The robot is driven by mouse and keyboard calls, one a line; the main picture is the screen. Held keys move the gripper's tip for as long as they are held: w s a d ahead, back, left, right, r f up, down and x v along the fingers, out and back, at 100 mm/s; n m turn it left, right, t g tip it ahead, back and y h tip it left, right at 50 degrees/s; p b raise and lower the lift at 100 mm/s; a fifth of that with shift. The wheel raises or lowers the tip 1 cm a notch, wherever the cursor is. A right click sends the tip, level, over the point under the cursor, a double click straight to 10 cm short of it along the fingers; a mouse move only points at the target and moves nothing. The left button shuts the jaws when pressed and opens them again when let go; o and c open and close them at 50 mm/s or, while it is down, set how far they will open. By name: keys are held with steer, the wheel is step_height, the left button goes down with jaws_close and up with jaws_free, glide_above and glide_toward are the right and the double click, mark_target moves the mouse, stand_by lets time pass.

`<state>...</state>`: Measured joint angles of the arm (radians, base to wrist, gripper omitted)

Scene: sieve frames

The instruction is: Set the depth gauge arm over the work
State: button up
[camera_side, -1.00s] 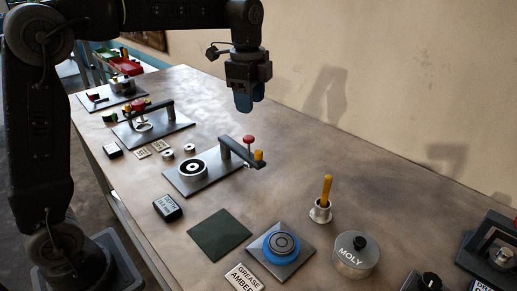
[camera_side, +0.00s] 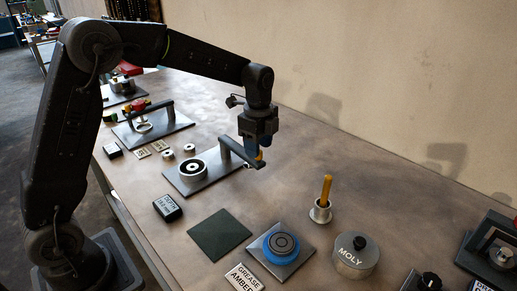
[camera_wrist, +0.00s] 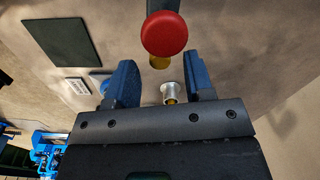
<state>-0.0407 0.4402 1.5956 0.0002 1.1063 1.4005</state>
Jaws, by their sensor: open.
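The depth gauge stands on a grey plate (camera_side: 196,182) with a white-and-black ring-shaped work (camera_side: 192,170) on its left part. Its dark arm (camera_side: 240,155) swings out to the right of the work, past the plate's edge, with a yellow piece near its end. My gripper (camera_side: 257,147) is open, pointing down at the outer end of that arm. In the wrist view, the arm's red knob (camera_wrist: 164,35) lies just beyond the open blue fingers (camera_wrist: 160,82), roughly centred between them. The knob is hidden behind my gripper in the side view.
A similar plate with an arm (camera_side: 153,128) stands behind. In front are a black depth label block (camera_side: 167,208), a green mat (camera_side: 219,235), a blue round fixture (camera_side: 281,245), a cup with a yellow handle (camera_side: 321,208) and the MOLY tin (camera_side: 356,255).

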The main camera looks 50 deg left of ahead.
steer(key=shift+f, duration=0.8)
steer(key=shift+c, duration=0.3)
jaws_close()
